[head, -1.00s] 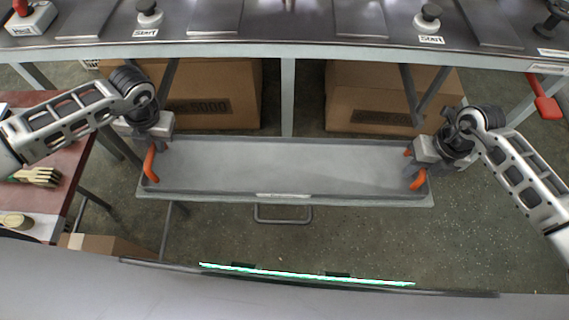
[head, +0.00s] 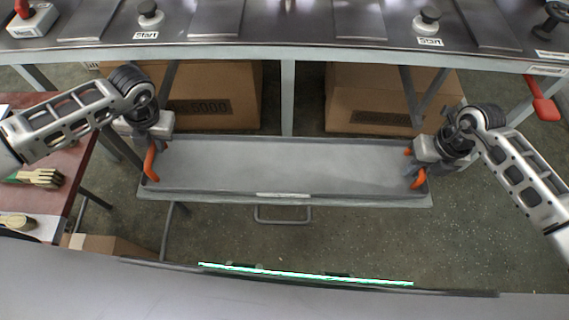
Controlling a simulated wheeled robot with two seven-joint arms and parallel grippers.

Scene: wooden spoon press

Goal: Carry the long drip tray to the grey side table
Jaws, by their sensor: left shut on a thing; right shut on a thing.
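The long grey drip tray (head: 285,165) lies level across the middle of the head view, with an orange handle at each end. My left gripper (head: 150,150) is shut on the tray's left handle (head: 150,163). My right gripper (head: 418,160) is shut on the tray's right handle (head: 418,178). The tray looks empty. A light grey top (head: 425,202) shows just beyond the tray's edges, with legs and a drawer-like handle bar below; I cannot tell whether the tray touches it.
A dark bench (head: 290,22) with start buttons runs along the far side. Cardboard boxes (head: 212,95) stand under it. A red-topped table (head: 50,125) with brushes is at the left. A red-handled tool (head: 545,105) is at the right. Bare floor (head: 350,235) shows in front.

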